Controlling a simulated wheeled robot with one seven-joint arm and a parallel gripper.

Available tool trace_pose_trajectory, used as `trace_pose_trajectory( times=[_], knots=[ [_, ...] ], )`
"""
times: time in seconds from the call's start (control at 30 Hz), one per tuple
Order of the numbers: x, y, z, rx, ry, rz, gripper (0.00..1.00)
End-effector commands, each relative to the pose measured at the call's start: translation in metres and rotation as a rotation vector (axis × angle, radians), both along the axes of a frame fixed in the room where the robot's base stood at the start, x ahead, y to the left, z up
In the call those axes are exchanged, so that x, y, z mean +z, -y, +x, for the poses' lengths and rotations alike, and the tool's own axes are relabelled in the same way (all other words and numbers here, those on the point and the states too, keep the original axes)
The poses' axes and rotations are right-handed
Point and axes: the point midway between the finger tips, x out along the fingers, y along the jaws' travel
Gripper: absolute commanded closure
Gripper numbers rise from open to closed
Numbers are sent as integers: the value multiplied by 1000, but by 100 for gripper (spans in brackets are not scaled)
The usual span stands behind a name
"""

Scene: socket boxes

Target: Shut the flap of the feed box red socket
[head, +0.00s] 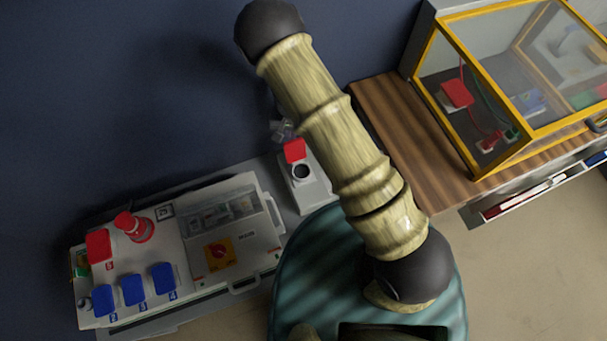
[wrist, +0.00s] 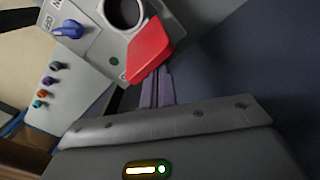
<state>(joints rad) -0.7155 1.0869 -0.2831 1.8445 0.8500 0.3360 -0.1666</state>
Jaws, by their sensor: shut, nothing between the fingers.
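The feed box (head: 309,191) is a small grey box beside the larger socket box in the head view. Its red flap (head: 294,150) stands open at the far edge of the dark round socket (head: 301,172). In the wrist view the red flap (wrist: 149,48) is close up, with the socket mouth (wrist: 124,12) uncovered beside it. My gripper (wrist: 157,88) is shut and empty, its narrow fingers at the flap's lower edge. The flap covers part of the fingertips, and I cannot tell if they touch it. In the head view my arm hides most of the gripper.
A larger grey socket box (head: 233,268) with red and blue flaps stands at left. A yellow-framed clear case (head: 476,125) stands on a wooden top (head: 385,105) at right. A blue knob (wrist: 69,30) and several small buttons show in the wrist view. A dark wall (head: 120,60) is behind.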

Motion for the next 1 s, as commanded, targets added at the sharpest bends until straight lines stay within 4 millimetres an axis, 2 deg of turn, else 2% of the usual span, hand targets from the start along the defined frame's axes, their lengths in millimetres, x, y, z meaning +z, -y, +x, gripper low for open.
trace_pose_trajectory(
  times=[0.07,0.43,0.83,1.0],
  knots=[
    [-5,0,0,0,0,0,100],
    [-6,-1,0,0,0,0,100],
    [-41,1,-3,1,-7,-2,100],
    [-42,0,-1,0,-3,-1,100]
  ],
)
